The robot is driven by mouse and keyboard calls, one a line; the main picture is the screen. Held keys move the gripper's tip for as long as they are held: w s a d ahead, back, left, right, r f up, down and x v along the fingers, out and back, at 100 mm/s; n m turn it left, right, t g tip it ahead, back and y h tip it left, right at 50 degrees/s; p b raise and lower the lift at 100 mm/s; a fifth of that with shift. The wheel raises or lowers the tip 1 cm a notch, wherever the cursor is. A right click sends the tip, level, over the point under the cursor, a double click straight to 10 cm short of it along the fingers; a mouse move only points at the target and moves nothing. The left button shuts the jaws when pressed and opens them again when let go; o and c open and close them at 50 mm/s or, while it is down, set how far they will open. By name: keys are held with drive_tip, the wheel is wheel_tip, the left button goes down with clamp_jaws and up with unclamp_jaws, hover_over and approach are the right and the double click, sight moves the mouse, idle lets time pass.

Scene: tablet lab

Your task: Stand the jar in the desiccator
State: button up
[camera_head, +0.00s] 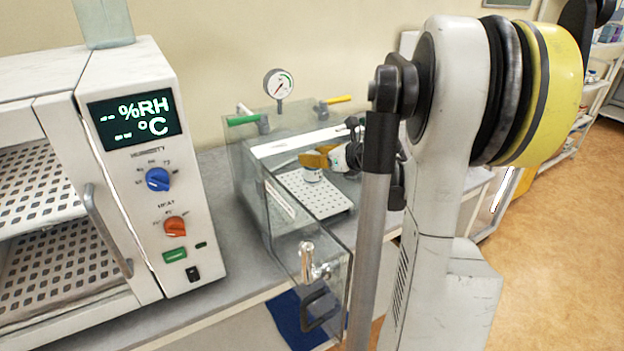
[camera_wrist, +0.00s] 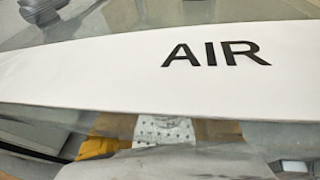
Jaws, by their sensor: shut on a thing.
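The desiccator (camera_head: 250,190) is a clear box on the bench, with its front door (camera_head: 318,300) swung open. Inside it is a white perforated shelf (camera_head: 325,203). My gripper (camera_head: 314,160), with orange-yellow fingers, is inside the box over the shelf. It is shut on a small whitish jar (camera_head: 312,174), which looks upright at the shelf's back left. I cannot tell whether the jar touches the shelf. In the wrist view a yellow finger (camera_wrist: 95,148) and part of the perforated shelf (camera_wrist: 165,131) show behind the clear top; the jar is not clear there.
A white strip marked AIR (camera_wrist: 110,75) crosses the wrist view close up. A gauge (camera_head: 279,84), green valve (camera_head: 243,120) and yellow valve (camera_head: 337,100) top the desiccator. A humidity cabinet (camera_head: 140,170) stands left. A blue cloth (camera_head: 288,318) lies below the door.

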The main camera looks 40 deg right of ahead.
sight(319, 176)
drive_tip(key=shift+s+f+b, duration=0.2)
drive_tip(key=shift+f+b, duration=0.2)
drive_tip(key=shift+f, duration=0.85)
drive_tip(key=f, duration=0.1)
drive_tip(key=f+b, duration=0.1)
drive_tip(key=f, duration=0.1)
drive_tip(key=f+b, duration=0.1)
drive_tip(key=shift+w+f, duration=0.15)
drive_tip(key=shift+w, duration=0.1)
drive_tip(key=shift+w+b, duration=0.2)
drive_tip(key=shift+b, duration=0.1)
drive_tip(key=shift+f, duration=0.1)
drive_tip(key=o, duration=1.1)
drive_tip(key=shift+o, duration=0.3)
